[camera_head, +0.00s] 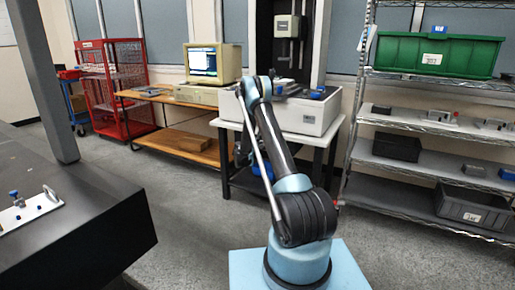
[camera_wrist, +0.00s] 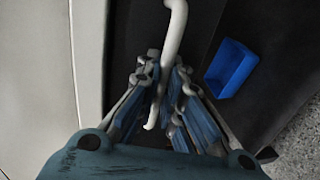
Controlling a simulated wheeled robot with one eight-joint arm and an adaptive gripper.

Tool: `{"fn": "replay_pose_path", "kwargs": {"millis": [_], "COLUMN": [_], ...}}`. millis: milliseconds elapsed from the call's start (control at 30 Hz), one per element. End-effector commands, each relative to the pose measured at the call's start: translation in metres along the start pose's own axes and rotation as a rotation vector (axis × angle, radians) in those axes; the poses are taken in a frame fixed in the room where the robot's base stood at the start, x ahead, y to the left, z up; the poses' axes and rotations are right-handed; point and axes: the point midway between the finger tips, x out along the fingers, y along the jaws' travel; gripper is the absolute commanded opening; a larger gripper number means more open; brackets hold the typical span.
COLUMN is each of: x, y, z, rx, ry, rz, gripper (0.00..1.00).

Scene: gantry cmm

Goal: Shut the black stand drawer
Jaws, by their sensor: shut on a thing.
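The black stand (camera_head: 327,170) is under a light grey machine in the head view, mostly behind my arm. In the wrist view a pale curved bar handle (camera_wrist: 174,30) runs down between the fingers of my gripper (camera_wrist: 164,78), which is shut on it. A dark surface (camera_wrist: 125,35), seemingly part of the drawer, lies behind the handle. A small blue bin (camera_wrist: 231,68) is on the dark area to the right; a bit of blue also shows behind my arm in the head view. How far the drawer is open I cannot tell.
A wooden bench (camera_head: 160,97) with an old computer (camera_head: 212,64) stands left of the stand, and a red cage cart (camera_head: 112,85) beyond. Wire shelves (camera_head: 400,160) with bins are close on the right. A dark table (camera_head: 75,215) is at front left. Floor between is clear.

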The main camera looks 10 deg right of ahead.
Motion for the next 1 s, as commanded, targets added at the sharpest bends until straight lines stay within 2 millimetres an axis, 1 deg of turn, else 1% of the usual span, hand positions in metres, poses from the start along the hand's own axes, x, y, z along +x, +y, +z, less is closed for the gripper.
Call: {"fn": "replay_pose_path", "kwargs": {"millis": [33, 133, 167, 200, 767, 867, 1000], "x": [0.003, 0.004, 0.004, 0.004, 0.004, -0.001, -0.018], "y": [0.001, 0.001, 0.001, 0.001, 0.001, 0.001, 0.001], "z": [0.001, 0.001, 0.001, 0.001, 0.002, 0.002, 0.0], "rx": [0.001, 0.0, 0.001, 0.001, 0.001, 0.001, 0.0], "ry": [-0.001, -0.001, -0.001, -0.002, -0.003, -0.003, 0.0], "rz": [0.001, 0.001, 0.001, 0.001, 0.001, 0.001, 0.001], "gripper": [0.0, 0.0, 0.12, 0.17, 0.17, 0.17, 0.17]}}
